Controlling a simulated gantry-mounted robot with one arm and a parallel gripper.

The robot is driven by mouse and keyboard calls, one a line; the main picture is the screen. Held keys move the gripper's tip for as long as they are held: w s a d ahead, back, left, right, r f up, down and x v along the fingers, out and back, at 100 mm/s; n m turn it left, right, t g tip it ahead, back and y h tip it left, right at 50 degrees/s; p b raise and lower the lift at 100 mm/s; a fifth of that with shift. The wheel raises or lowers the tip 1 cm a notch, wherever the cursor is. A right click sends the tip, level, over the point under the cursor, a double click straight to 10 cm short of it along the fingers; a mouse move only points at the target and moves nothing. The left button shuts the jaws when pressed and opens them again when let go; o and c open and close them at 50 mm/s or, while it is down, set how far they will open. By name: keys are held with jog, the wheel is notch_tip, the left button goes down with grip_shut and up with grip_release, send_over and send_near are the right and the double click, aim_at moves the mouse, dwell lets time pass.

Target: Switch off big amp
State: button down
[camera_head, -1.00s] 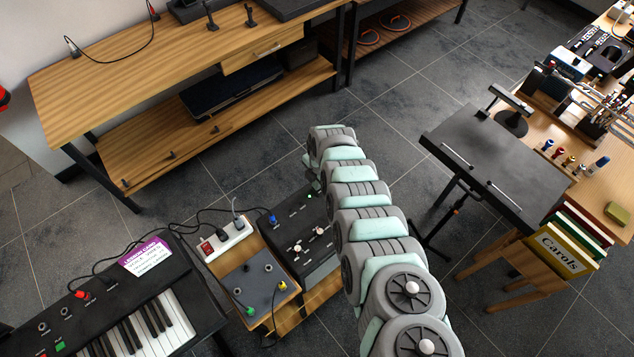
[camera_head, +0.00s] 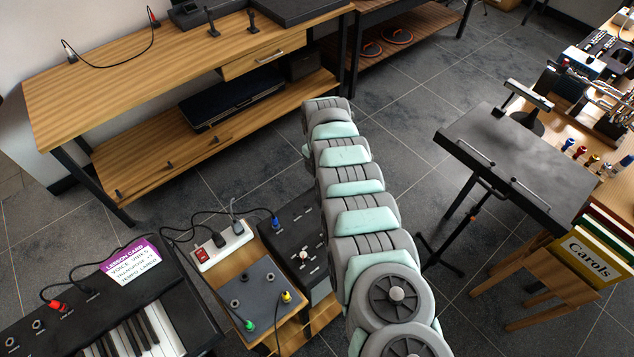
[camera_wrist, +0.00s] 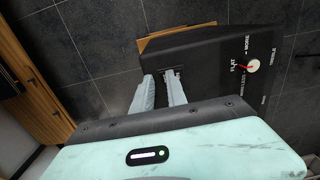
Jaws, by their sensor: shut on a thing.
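The big amp (camera_head: 284,219) is a black box with white knobs and a blue plug on its top panel, and my arm covers its right part. In the wrist view the amp's dark panel (camera_wrist: 214,66) fills the upper middle, with a white knob with a red pointer, marked FLAT and MORE. My gripper (camera_wrist: 160,78) shows there as two pale fingers, a narrow gap apart, at the left end of that panel. They are shut on a small part of the amp; the fingers hide most of it. The head view hides my gripper behind my arm.
A power strip (camera_head: 222,246) with a red switch and a grey pedal box (camera_head: 252,291) are left of the amp. A keyboard (camera_head: 110,310) lies further left. A black music stand (camera_head: 515,160) stands at right. Tiled floor is clear between the stand and the wooden bench (camera_head: 100,85).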

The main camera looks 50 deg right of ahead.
jog(key=shift+s+a+f+p, duration=0.1)
jog(key=shift+s+f+p, duration=0.2)
jog(key=shift+s+p, duration=0.55)
jog(key=shift+s+a+f+p, duration=0.1)
jog(key=shift+s+f+p, duration=0.25)
jog(key=shift+p, duration=0.9)
notch_tip(320, 180, up, 15)
jog(key=w+p, duration=0.2)
jog(key=p, duration=0.1)
jog(key=shift+d+r+p, duration=0.15)
jog(key=shift+d+p, duration=0.05)
jog(key=shift+p, duration=0.1)
jog(key=shift+w, duration=0.1)
